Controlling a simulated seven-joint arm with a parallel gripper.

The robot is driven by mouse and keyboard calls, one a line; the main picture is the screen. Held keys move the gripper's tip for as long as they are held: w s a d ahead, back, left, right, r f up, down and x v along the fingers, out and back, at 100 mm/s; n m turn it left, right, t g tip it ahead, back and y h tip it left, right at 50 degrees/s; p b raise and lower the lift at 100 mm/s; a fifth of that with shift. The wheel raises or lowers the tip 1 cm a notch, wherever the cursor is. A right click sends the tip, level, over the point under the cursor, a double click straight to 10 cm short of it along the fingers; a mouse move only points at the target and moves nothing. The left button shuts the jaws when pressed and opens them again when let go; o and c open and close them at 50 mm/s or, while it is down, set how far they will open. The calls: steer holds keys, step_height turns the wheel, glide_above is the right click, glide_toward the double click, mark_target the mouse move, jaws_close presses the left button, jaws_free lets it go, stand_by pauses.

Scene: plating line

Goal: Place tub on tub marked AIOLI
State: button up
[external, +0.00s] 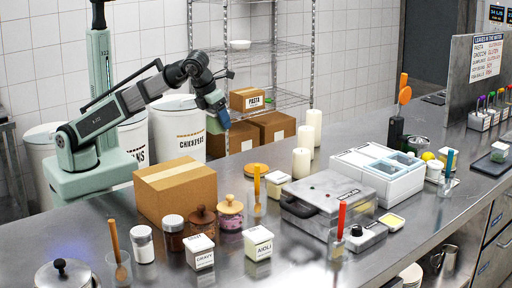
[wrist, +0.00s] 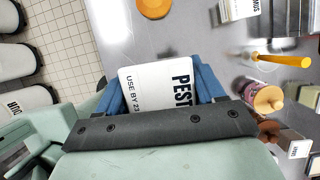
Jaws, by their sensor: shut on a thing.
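The held tub cannot be made out in the external view. The tub marked AIOLI (external: 258,243), white with a pale top, stands upright on the front of the counter, well apart from my gripper. The GRAVY tub (external: 200,251) stands just left of it.
The cardboard box (external: 178,190) and lidded jars (external: 202,220) stand behind the tubs. A glass with an orange-handled utensil (external: 256,190), candles (external: 301,163) and a press (external: 325,200) stand nearby.

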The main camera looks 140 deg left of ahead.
steer(key=r, duration=0.4)
steer(key=shift+w, duration=0.4)
steer(key=w+d+r+m, duration=0.1)
steer(key=w+d, duration=0.2)
steer(key=w, duration=0.8)
steer(key=w+d+m, duration=0.1)
steer(key=w+d, duration=0.2)
steer(key=w, duration=0.8)
steer(key=m+t, duration=0.1)
steer(key=m, duration=0.1)
glide_above(268, 231)
steer(key=d, duration=0.2)
steer(key=f, duration=0.1)
steer(key=shift+t, duration=0.3)
steer(key=shift+s+f, duration=0.15)
steer(key=shift+f, duration=3.7)
steer(key=shift+s+f, duration=0.15)
steer(key=shift+f, duration=3.7)
steer(key=shift+f+h, duration=0.2)
steer(key=shift+h, duration=0.1)
steer(key=o, duration=1.2)
